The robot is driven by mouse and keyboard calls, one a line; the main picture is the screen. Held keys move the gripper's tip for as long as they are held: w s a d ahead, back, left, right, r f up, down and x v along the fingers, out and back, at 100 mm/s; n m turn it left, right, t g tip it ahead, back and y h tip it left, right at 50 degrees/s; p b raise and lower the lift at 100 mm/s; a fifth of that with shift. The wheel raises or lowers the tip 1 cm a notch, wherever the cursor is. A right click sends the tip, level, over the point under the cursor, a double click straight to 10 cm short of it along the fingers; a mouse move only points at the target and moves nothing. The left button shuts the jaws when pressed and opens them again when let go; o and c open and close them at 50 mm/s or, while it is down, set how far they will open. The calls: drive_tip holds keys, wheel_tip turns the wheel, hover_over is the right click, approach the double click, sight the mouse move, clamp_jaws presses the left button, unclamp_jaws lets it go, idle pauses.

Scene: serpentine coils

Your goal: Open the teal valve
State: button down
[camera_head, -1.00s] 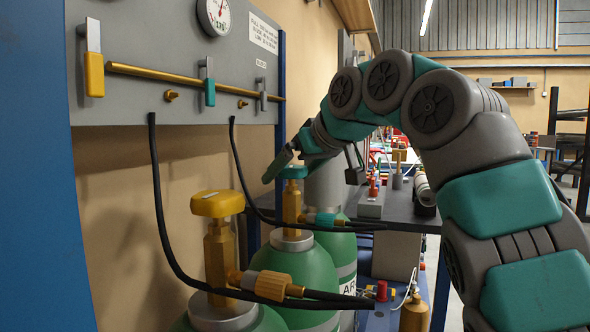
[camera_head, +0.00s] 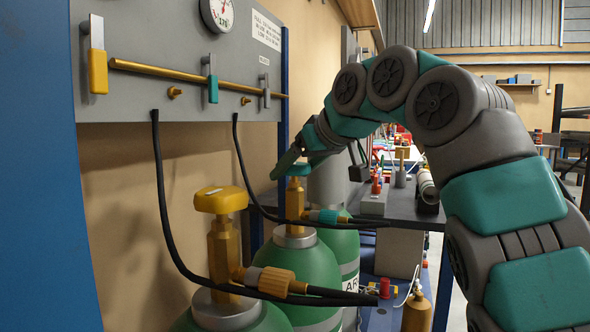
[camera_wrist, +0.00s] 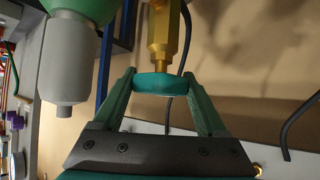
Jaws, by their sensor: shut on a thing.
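The teal valve is a round teal knob (camera_head: 299,169) on top of the brass stem of the green cylinder (camera_head: 312,262) behind the yellow-topped one. In the wrist view the teal knob (camera_wrist: 166,84) sits between my two green fingers, with the brass stem (camera_wrist: 160,38) beyond it. My gripper (camera_wrist: 162,78) is shut on the knob, one finger at each side. How far the knob is turned cannot be told.
A yellow valve knob (camera_head: 221,199) stands on the nearer cylinder. Black hoses (camera_head: 170,220) hang close by. The grey wall panel (camera_head: 145,40) carries a yellow lever (camera_head: 98,70) and a teal lever (camera_head: 213,88). A dark table (camera_head: 400,208) with small items stands behind the cylinders.

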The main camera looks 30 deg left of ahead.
sight(302, 163)
drive_tip(key=shift+w+r+n+g+y+p, duration=0.15)
drive_tip(key=shift+n+g+y+p, duration=0.15)
drive_tip(key=shift+n+g+p, duration=0.45)
drive_tip(key=shift+n+g+y+p, duration=0.3)
drive_tip(key=shift+n+g+p, duration=0.25)
drive_tip(key=shift+n+p, duration=0.2)
unclamp_jaws()
drive_tip(key=shift+d, duration=0.1)
drive_tip(key=v, duration=0.6)
drive_tip(key=shift+d+r, duration=0.15)
drive_tip(key=shift+r, duration=0.05)
drive_tip(key=shift+s+d+r, duration=0.2)
drive_tip(key=shift+d, duration=0.25)
